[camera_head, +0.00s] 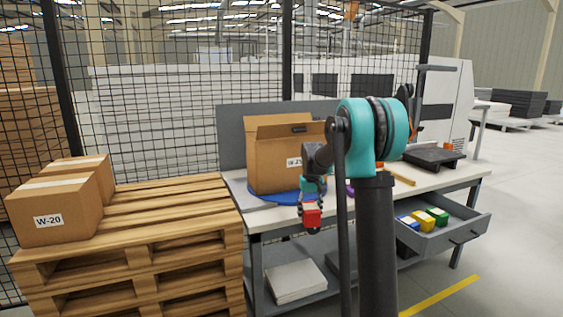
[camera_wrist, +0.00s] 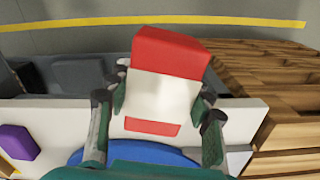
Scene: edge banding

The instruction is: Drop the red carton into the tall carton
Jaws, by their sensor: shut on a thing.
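The red carton (camera_wrist: 172,52), red with a white face, is held between the fingers of my gripper (camera_wrist: 155,130) in the wrist view. In the head view my gripper (camera_head: 312,226) hangs with the red carton (camera_head: 312,214) at the front edge of the workbench, in front of and below the tall carton.
The workbench (camera_head: 240,192) also bears a dark device (camera_head: 434,157) and a purple block (camera_wrist: 18,141). An open drawer (camera_head: 462,233) with blue, yellow and green pieces juts out at right. A wooden pallet stack (camera_head: 130,235) with closed cartons (camera_head: 55,210) stands at left.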

